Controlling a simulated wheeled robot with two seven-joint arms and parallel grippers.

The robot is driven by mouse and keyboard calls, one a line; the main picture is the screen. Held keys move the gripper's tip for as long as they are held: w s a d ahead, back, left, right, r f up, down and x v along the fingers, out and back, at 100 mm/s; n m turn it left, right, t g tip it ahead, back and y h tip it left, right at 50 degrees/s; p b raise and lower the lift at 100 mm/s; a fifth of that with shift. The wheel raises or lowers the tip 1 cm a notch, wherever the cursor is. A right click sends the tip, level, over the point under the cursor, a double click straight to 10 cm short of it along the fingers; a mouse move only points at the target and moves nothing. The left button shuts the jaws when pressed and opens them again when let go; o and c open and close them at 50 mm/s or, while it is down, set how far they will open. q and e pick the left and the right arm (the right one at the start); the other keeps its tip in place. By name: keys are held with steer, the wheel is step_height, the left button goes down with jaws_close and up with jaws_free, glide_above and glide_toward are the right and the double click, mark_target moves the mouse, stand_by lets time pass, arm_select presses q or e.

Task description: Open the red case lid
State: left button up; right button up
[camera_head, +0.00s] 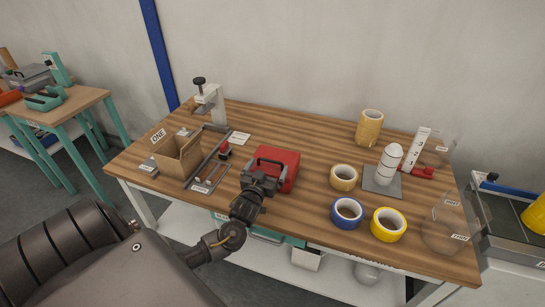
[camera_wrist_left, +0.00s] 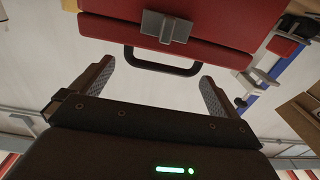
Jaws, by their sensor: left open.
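The red case (camera_head: 287,160) lies on the wooden table (camera_head: 300,205), near the middle of its front half, with its lid down. In the left wrist view the red case (camera_wrist_left: 220,20) fills the top, with a grey latch (camera_wrist_left: 167,27) and a black handle (camera_wrist_left: 163,67) on its front. My left gripper (camera_head: 261,180) is at the front of the case. In the left wrist view its fingers (camera_wrist_left: 157,84) are spread wide, with nothing between the tips, and the handle is just beyond them. My right gripper is out of view.
An open cardboard box (camera_head: 178,160) and a stand (camera_head: 210,103) are to the left. The table behind the case is clear.

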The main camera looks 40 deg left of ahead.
mark_target(272, 164)
arm_select(q)
steer(key=shift+x, duration=2.8)
steer(key=shift+s+a, duration=0.1)
steer(key=shift+c, duration=0.3)
steer(key=c, duration=1)
steer(key=shift+r+p, duration=0.1)
steer(key=shift+p, duration=0.25)
